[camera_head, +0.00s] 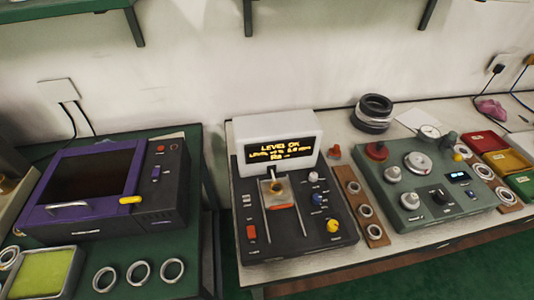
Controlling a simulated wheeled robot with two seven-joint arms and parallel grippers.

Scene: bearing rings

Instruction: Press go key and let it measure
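The measuring device (290,236) stands at the middle, with a dark sloping panel. Its white-framed display (279,148) is lit with yellow text reading "LEVEL OK", a smaller level line and "Ra" with what looks like dashes. A small stage (277,192) with a brass-coloured round part and an orange-red strip sits on the panel. The panel carries a red-orange key (252,233), a white knob (313,178), a blue knob (318,199) and a yellow knob (333,226). The labels are too small to read, so I cannot tell which is the go key. Neither gripper is in view.
A purple-framed box (92,195) stands left, with several metal rings (139,272) and a green-lined tray (46,275) before it. A grey-green gauge box (425,184) stands right, past a brown ring strip (361,206). Black rings (373,113) are stacked behind.

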